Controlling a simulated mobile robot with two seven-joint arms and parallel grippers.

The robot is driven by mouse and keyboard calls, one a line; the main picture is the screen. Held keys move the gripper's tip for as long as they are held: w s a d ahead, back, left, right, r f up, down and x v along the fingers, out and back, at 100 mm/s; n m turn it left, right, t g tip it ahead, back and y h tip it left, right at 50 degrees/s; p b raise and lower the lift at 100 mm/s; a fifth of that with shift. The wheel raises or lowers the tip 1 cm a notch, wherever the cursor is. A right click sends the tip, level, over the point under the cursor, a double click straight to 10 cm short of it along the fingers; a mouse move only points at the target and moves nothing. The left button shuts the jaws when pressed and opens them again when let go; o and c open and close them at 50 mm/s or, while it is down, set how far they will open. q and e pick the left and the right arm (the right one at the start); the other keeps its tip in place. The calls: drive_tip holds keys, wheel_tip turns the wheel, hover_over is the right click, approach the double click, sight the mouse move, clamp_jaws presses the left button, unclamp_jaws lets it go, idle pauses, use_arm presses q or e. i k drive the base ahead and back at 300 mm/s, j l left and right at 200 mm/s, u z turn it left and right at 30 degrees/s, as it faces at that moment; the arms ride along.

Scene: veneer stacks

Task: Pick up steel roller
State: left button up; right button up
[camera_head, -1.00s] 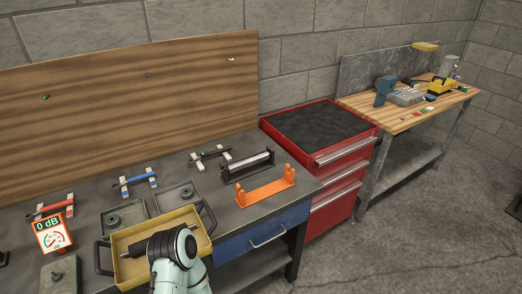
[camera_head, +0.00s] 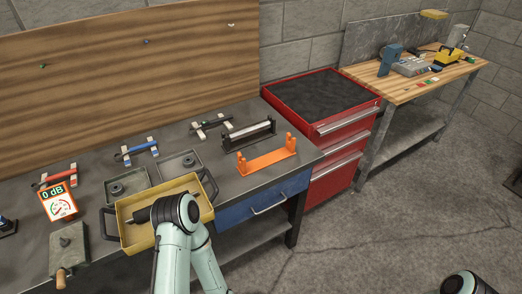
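A pale metallic roller (camera_head: 250,131), which looks like the steel roller, lies in a black cradle (camera_head: 228,146) on the workbench, behind an empty orange cradle (camera_head: 268,161). My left arm reaches in from the bottom over a yellow tray with dark handles (camera_head: 126,246). A dark tip, probably my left gripper (camera_head: 141,215), shows at the wrist's left inside the tray. Its fingers cannot be made out, so whether it is open or shut is unclear. It is well left of and nearer than the roller. Only a link of my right arm shows at the bottom right; its gripper is out of view.
Two grey trays (camera_head: 105,201) stand behind the yellow tray. Blue (camera_head: 140,149), red (camera_head: 56,178) and dark-handled (camera_head: 211,125) tools lie along the bench. A 0 dB gauge (camera_head: 59,203) stands at the left. A red drawer cabinet (camera_head: 292,88) adjoins the bench's right end.

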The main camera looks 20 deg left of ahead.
sight(256, 128)
drive_tip(key=i+l, duration=0.8)
drive_tip(key=i+l+u, duration=0.1)
drive_tip(key=u, duration=0.3)
drive_tip(key=i+l+u, duration=0.1)
drive_tip(key=l+u, duration=0.4)
drive_tip(key=u, duration=0.25)
drive_tip(key=i, duration=0.05)
